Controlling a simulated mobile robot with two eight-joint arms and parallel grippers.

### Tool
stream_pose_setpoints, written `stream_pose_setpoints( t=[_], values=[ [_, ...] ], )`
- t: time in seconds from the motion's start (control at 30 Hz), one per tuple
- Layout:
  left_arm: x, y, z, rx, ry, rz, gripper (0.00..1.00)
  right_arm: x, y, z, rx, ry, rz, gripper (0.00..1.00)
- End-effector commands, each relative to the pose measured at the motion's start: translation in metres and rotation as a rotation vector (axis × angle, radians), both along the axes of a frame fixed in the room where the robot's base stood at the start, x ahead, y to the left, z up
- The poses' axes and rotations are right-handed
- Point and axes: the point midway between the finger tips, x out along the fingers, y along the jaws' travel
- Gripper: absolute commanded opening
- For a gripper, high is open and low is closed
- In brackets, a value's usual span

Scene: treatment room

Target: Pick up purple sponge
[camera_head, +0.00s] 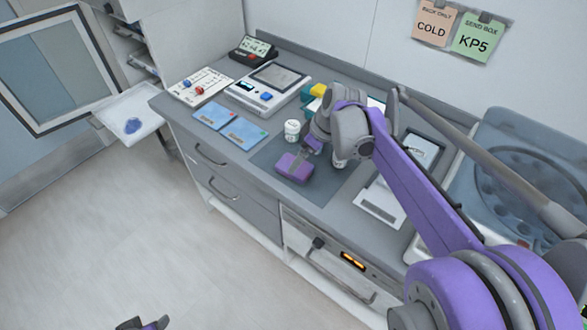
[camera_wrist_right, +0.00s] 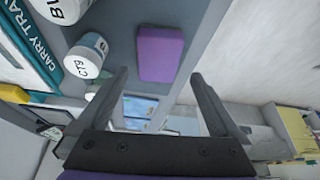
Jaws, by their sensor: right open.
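The purple sponge (camera_head: 290,168) lies on a dark grey mat (camera_head: 325,185) on the counter. It also shows in the right wrist view (camera_wrist_right: 160,53), just beyond the fingertips and between their lines. My left gripper (camera_head: 143,323) shows only in part at the bottom edge, away from the counter.
A white jar (camera_head: 292,130) stands close behind the sponge. A jar marked CT9 (camera_wrist_right: 87,55) is near the left finger in the wrist view. Blue cards (camera_head: 228,125) lie left of the mat. A white device (camera_head: 378,205) lies to the right. The counter's front edge is close.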

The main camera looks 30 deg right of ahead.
Motion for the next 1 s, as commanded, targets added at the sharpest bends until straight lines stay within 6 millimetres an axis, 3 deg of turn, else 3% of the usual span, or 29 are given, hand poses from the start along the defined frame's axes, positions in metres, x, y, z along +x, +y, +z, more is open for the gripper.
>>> stream_pose_setpoints(
  t=[0.27, 0.5, 0.83, 1.0],
  values=[
    [-0.001, 0.0, -0.002, 0.0, 0.001, 0.0, 0.5, 0.009, 0.004, -0.023, 0.0, 0.001, 0.0, 1.0],
    [-0.001, 0.0, -0.004, 0.0, 0.002, 0.0, 0.5, 0.022, 0.008, -0.055, -0.001, 0.001, -0.001, 1.0],
    [-0.001, 0.0, -0.004, 0.0, 0.002, 0.0, 0.5, 0.024, 0.009, -0.062, -0.001, 0.001, -0.001, 1.0],
    [-0.001, 0.0, -0.004, 0.0, 0.002, 0.0, 0.5, 0.024, 0.009, -0.061, -0.001, 0.001, -0.002, 0.69]
  ],
)
